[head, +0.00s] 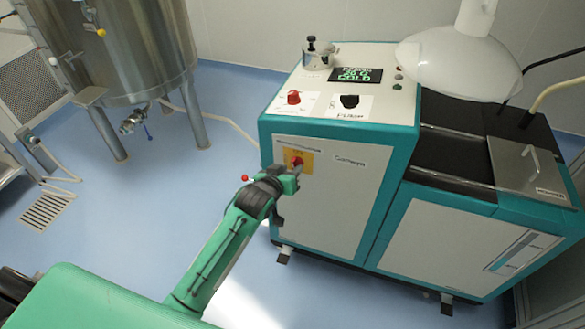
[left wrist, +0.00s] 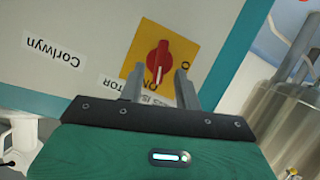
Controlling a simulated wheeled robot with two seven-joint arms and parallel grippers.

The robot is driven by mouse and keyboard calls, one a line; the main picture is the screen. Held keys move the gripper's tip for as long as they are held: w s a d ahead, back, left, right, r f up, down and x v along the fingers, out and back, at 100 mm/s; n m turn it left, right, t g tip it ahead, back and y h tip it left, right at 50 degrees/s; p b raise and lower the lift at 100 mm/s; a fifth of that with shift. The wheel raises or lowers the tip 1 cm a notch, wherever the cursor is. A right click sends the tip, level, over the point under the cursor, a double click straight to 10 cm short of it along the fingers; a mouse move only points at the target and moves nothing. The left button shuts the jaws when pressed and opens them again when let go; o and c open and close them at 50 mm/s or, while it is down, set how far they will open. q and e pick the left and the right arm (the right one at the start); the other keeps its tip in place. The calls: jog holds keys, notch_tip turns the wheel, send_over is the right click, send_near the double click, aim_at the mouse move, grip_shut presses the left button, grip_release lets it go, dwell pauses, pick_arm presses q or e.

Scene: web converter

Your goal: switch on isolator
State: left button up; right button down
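The isolator is a red rotary knob (head: 297,161) on a yellow plate, on the white front panel of a teal-edged machine. In the left wrist view the red knob (left wrist: 158,60) shows upright with a white mark at its lower end, and the yellow plate (left wrist: 136,58) is around it. My left gripper (head: 295,171) is at the panel, partly covering the plate. In the left wrist view the left gripper (left wrist: 159,76) is open, its two fingers on either side of the knob's lower end. I cannot tell whether they touch it. My right gripper is not in view.
The machine's top has a lit display (head: 355,75), another red knob (head: 293,97) and a black knob (head: 349,101). A white dome (head: 458,55) is above its right part. A steel tank (head: 130,50) stands at the left. The blue floor (head: 150,185) between is mostly clear.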

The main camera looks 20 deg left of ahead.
pick_arm(q)
jog(key=shift+x, duration=1.1)
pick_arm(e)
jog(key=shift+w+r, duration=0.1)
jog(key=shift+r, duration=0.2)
pick_arm(q)
grip_shut()
jog(key=shift+d+m+y+p, duration=0.15)
jog(key=shift+m+y+p, duration=0.75)
jog(key=shift+p, duration=1.3)
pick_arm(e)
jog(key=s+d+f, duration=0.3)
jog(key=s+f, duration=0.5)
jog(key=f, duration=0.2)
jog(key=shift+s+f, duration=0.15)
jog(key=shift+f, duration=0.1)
pick_arm(q)
grip_release()
